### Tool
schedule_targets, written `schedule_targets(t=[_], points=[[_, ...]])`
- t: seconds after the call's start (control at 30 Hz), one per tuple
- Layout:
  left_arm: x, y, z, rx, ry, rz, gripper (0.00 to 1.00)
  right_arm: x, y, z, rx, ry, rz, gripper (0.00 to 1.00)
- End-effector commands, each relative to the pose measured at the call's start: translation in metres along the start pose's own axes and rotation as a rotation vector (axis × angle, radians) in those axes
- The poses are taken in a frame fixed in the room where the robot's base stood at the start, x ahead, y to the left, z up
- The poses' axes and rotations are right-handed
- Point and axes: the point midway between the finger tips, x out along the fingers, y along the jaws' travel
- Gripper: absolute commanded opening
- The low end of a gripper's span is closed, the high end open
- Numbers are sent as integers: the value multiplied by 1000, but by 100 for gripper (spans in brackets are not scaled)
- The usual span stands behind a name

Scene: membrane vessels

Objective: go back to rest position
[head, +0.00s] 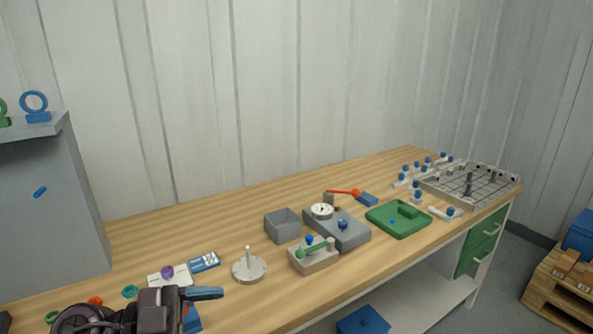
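My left gripper (205,293) shows at the bottom left, low in the picture, over the near left part of the wooden workbench (240,213). A blue-grey finger points right from its dark body. Whether the fingers are apart cannot be told, and nothing is clearly seen held. My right gripper is out of view. Near the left gripper are a white card (155,280) with a purple piece (167,272) and a blue-and-white card (204,262).
A grey disc with a post (249,269), a grey bin (283,227), a grey fixture (351,233) and a green tray (388,222) stand along the bench. A gridded rack (451,190) is at the far right. A grey cabinet (50,225) rises at left.

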Motion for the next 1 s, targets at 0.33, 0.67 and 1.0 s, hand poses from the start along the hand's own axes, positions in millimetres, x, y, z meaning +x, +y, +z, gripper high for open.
schedule_targets(t=[0.33,0.67,1.0], points=[[-39,-49,-11,-57,124,-709,63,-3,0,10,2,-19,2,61],[-117,-43,50,-280,-211,-1265,63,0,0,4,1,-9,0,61],[-176,59,123,-689,-837,-1412,63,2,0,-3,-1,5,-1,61]])
